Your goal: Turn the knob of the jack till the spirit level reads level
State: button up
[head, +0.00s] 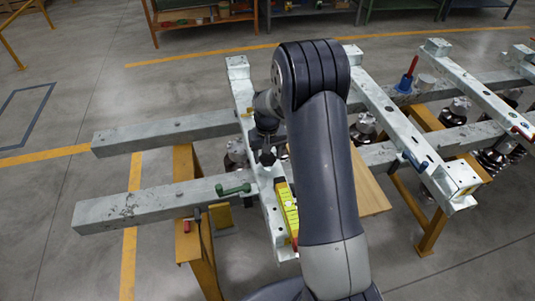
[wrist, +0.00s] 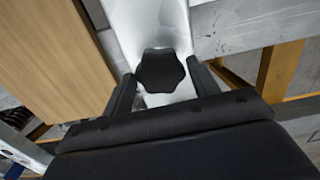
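The knob (wrist: 160,72) is black and lobed; in the wrist view it sits over a pale metal surface, between the two fingers of my gripper (wrist: 163,88). The fingers stand apart, one on each side of the knob, with narrow gaps; I see no clear contact. In the head view the dark knob (head: 267,158) shows just below my gripper (head: 266,141), beside the steel cross beam. The yellow-green spirit level (head: 288,209) lies along that beam nearer to me. Its bubble is too small to read, and my arm covers part of the area. The jack's body is mostly hidden.
Two long steel beams (head: 150,206) rest on yellow trestles (head: 198,255). A green-handled item (head: 233,190) lies on the near beam. A wooden board (head: 370,185) is right of my arm. Further cross beams (head: 400,120) stand to the right. The floor at left is clear.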

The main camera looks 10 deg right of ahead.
jog(key=c, duration=0.6)
jog(key=shift+m, duration=0.3)
jog(key=m+b, duration=0.1)
jog(key=m, duration=0.1)
jog(key=shift+m, duration=0.3)
jog(key=m+b, duration=0.1)
jog(key=m, duration=0.2)
jog(key=shift+m, duration=0.3)
jog(key=m+b, duration=0.1)
jog(key=m, duration=0.2)
jog(key=shift+m, duration=1.9)
jog(key=shift+b, duration=0.3)
